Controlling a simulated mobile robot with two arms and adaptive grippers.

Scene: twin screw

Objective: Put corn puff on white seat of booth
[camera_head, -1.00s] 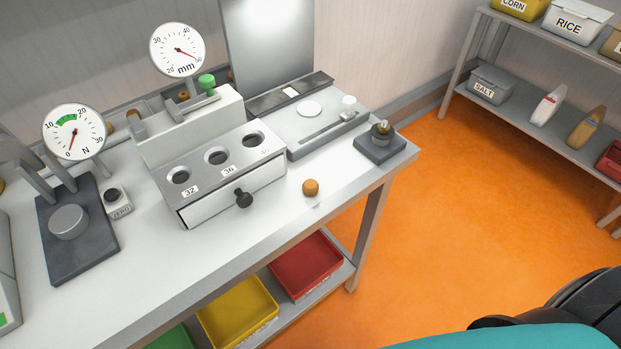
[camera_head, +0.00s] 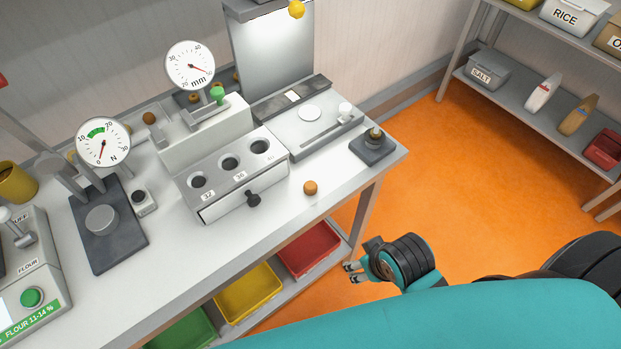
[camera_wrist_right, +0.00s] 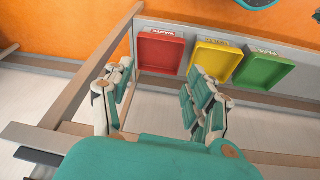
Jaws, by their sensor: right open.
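The corn puff, a small round orange-brown piece (camera_head: 310,187), lies on the white table top close to its front edge. The booth (camera_head: 273,62) has a tall shiny back panel, and a white round seat (camera_head: 308,113) lies on its grey base; nothing is on the seat. My right gripper (camera_head: 352,272) is beyond the table's front edge, below and to the right of the puff, apart from it. In the right wrist view its fingers (camera_wrist_right: 158,88) are spread and empty. The puff is not visible there. My left gripper is not in view.
A block with three holes (camera_head: 244,178) and a black knob stands left of the puff. A dark-based post (camera_head: 373,148) stands at the table's right corner. Red (camera_head: 308,250), yellow and green bins sit on the lower shelf. A storage rack (camera_head: 520,98) stands at right.

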